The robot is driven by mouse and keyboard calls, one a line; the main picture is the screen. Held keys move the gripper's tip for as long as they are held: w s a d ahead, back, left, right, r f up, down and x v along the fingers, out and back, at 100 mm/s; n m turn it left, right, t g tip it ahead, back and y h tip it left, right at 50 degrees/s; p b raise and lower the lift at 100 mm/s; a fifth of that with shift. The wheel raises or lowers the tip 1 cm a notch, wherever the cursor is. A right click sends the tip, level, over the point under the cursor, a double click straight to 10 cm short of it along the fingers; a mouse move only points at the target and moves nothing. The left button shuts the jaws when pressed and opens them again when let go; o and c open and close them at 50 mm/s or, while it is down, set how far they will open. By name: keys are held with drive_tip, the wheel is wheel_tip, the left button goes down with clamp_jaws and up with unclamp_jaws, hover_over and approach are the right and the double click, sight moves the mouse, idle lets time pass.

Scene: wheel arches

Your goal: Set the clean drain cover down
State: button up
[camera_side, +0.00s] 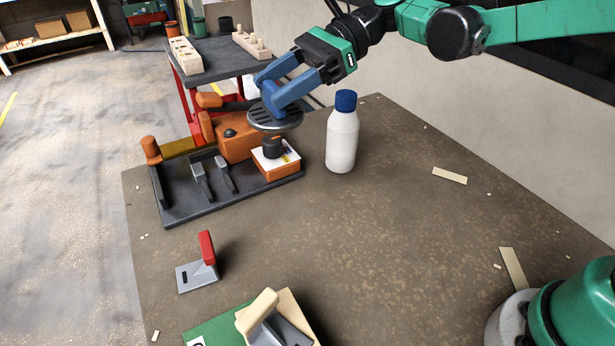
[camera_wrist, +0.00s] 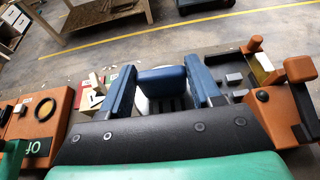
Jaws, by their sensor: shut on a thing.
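The drain cover (camera_side: 276,121) is a round grey slotted disc. In the side view it hangs roughly level at the blue fingers of my gripper (camera_side: 268,94), in front of an orange machine body. It appears just above a black knob on a small orange box; I cannot tell whether they touch. In the wrist view, part of the grey disc (camera_wrist: 165,104) shows between the two blue fingers of my gripper (camera_wrist: 163,84), with a blue block between them. My gripper is shut on the cover. The fingers hide part of its top, and its underside is hidden.
A white bottle (camera_side: 342,140) with a blue cap stands close right of the cover. The orange machine (camera_side: 235,137) sits on a dark tray (camera_side: 178,213). The table's middle and right are mostly clear, with small pale strips.

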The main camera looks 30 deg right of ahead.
drive_tip(key=w+d+m+t+h, duration=0.1)
drive_tip(key=w+d+m+t, duration=0.1)
drive_tip(key=d, duration=0.7)
drive_tip(key=w+d+m+t, duration=0.2)
drive_tip(key=w+d+t, duration=0.1)
drive_tip(key=d, duration=0.5)
drive_tip(key=s+d+m+t+h, duration=0.1)
drive_tip(key=s+d+m+t, duration=0.1)
drive_tip(key=d, duration=0.7)
drive_tip(key=s+d+m+t+h, duration=0.2)
drive_tip(key=d+m, duration=0.1)
drive_tip(key=d, duration=0.7)
drive_tip(key=f, duration=1.5)
drive_tip(key=shift+s+f, duration=0.1)
drive_tip(key=shift+s, duration=0.2)
drive_tip(key=shift+f, duration=2.25)
drive_tip(key=shift+f, duration=0.15)
drive_tip(key=o, duration=1.3)
